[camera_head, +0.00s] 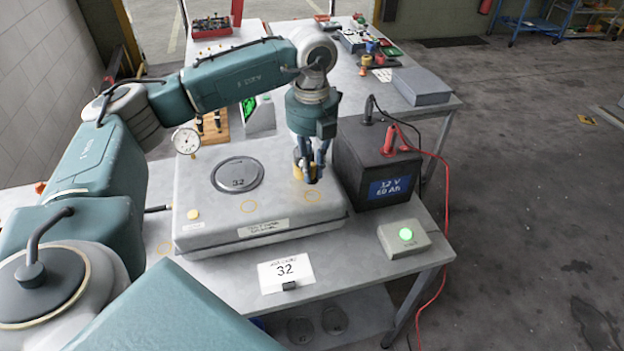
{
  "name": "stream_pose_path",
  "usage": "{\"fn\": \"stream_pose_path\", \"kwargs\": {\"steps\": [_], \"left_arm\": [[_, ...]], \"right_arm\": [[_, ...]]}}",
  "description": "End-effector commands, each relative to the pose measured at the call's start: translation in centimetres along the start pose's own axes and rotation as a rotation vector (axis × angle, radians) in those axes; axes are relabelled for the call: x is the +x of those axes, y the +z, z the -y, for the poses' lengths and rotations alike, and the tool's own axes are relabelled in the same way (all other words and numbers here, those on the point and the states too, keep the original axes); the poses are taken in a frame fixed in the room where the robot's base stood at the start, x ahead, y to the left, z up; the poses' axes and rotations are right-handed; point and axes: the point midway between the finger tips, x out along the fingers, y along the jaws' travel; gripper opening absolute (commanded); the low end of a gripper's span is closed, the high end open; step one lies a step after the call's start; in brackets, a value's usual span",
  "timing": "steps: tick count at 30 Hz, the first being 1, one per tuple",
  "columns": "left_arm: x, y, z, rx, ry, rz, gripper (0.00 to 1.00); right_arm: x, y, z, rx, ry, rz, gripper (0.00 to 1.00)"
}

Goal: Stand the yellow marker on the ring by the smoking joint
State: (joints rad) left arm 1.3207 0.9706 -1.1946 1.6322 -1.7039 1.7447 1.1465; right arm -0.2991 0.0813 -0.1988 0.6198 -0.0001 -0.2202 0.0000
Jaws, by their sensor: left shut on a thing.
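My left gripper (313,174) points down over the right rear part of a grey metal box. It is shut on the yellow marker (298,163), which shows partly between and behind the dark fingers. I cannot tell whether the marker's foot touches the box top. Thin orange rings mark the box top: one ring (312,197) just in front of the gripper, another ring (249,207) near the front middle. Another ring (165,248) lies on the table at the left. I see no clear smoke, so the smoking joint cannot be told. My right gripper is out of view.
The grey box (200,238) carries a round lid (237,174) and a small yellow disc (193,214). A green-lit button box (405,238) and a card (286,271) are in front. A dial gauge (186,141) is behind.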

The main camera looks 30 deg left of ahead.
Motion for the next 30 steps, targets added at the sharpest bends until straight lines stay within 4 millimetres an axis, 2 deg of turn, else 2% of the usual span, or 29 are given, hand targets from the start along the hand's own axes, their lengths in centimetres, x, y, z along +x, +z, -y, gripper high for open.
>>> {"fn": "stream_pose_path", "kwargs": {"steps": [5, 13, 25, 26, 27, 29, 30], "left_arm": [[1.5, 0.0, 0.0, 0.0, 0.001, -0.001, 0.0], [5.1, 0.0, 0.0, 0.0, 0.0, 0.0, 0.0], [5.9, 0.0, 0.0, 0.001, 0.0, 0.0, 0.0], [5.9, 0.0, 0.0, 0.001, 0.0, 0.0, 0.15], [5.8, 0.0, 0.0, 0.001, 0.0, 0.0, 0.23], [5.8, 0.0, 0.0, 0.001, 0.0, 0.0, 0.32], [5.8, 0.0, 0.0, 0.001, 0.0, 0.0, 0.32]], "right_arm": [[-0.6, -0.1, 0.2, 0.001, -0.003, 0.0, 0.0], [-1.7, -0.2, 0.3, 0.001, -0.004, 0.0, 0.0], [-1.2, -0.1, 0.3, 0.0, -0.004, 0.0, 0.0], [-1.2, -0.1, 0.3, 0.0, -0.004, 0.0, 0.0], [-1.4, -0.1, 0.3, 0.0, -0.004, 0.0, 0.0], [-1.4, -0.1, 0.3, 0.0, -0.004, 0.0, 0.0], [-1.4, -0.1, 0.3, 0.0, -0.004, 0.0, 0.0]]}}
